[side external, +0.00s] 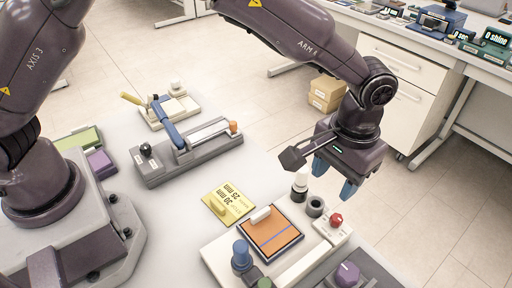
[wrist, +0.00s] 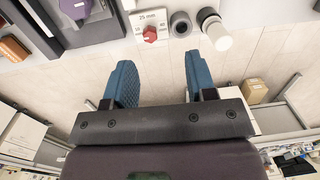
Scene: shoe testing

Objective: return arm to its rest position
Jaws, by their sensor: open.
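My gripper (side external: 333,178) hangs from my arm on the right in the side external view, above the back right end of the test bench. Its two blue fingers are apart, with nothing between them. In the wrist view the gripper (wrist: 161,75) shows the same gap, with bare floor behind it. Below and to the left of it in the side view stand a white cylinder (side external: 299,188) and a dark grey cup (side external: 315,206). The fingers look clear of both.
A white fixture carries an orange-brown pad (side external: 271,233) and a red knob (side external: 336,220). A grey device with a blue lever (side external: 172,126) stands farther back. Cardboard boxes (side external: 326,93) sit on the floor behind.

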